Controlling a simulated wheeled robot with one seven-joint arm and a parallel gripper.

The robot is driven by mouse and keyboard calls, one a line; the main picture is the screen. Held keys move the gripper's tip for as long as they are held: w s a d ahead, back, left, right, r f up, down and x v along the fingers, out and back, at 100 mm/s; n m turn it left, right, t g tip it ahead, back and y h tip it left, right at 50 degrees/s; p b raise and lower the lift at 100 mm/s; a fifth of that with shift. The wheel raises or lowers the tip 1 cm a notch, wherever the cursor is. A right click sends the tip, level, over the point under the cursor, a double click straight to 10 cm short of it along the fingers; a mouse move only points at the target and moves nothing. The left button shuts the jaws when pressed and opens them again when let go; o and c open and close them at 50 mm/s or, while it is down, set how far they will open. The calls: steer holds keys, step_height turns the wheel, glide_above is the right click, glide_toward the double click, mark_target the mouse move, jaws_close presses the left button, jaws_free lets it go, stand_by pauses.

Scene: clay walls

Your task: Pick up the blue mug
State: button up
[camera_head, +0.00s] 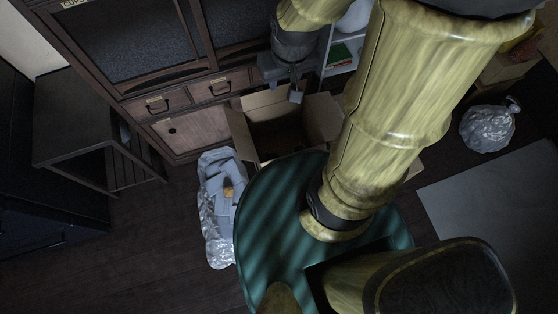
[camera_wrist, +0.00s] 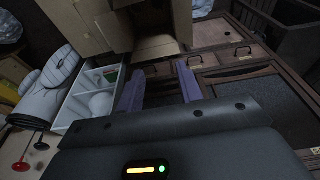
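I cannot make out a blue mug in either view. My gripper (camera_head: 296,92) hangs in front of the wooden cabinet, above the far rim of an open cardboard box (camera_head: 243,135) in the head view. In the wrist view my gripper (camera_wrist: 160,68) shows two bluish-purple fingers standing apart. Nothing is seen between them except the background. The inside of the box is dark, and its contents cannot be told. My own arm covers much of the right middle of the head view.
A wooden cabinet (camera_head: 195,130) with drawers stands behind the box. A dark side table (camera_head: 75,115) is at left. A silver bag with pale cloth (camera_head: 215,205) lies beside the box. A white shelf (camera_wrist: 78,108) is near the gripper. A foil bag (camera_head: 487,130) and grey mat (camera_head: 500,205) lie right.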

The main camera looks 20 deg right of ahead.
steer(key=shift+d, duration=0.1)
steer(key=shift+o, duration=0.2)
steer(key=o, duration=0.3)
steer(key=shift+f, duration=0.1)
steer(key=o, duration=0.9)
steer(key=shift+m, duration=0.9)
steer(key=b+x, duration=0.4)
steer(key=x, duration=0.1)
steer(key=shift+w+a, duration=0.2)
steer(key=shift+w, duration=0.05)
steer(key=w+f+m+b, duration=0.4)
steer(key=f+m+b, duration=0.4)
steer(key=f, duration=1.4)
steer(key=w+f+m+g+b, duration=0.1)
steer(key=w+f+m+b, duration=0.3)
steer(key=f+m+b, duration=0.5)
steer(key=w+f+m+g+b, duration=0.1)
steer(key=w+f+m+b, duration=0.3)
steer(key=f+b, duration=1.7)
step_height(320, 180, down, 16)
steer(key=shift+w+a+r+m+b, duration=0.1)
steer(key=shift+m+b, duration=0.05)
steer(key=shift+m, duration=1.05)
steer(key=shift+w+r+m+b, duration=0.1)
steer(key=shift+r+m+b, duration=0.05)
steer(key=shift+m, duration=1.05)
step_height(320, 180, down, 12)
steer(key=b, duration=0.6)
steer(key=shift+f+b, duration=0.1)
steer(key=shift+b, duration=0.3)
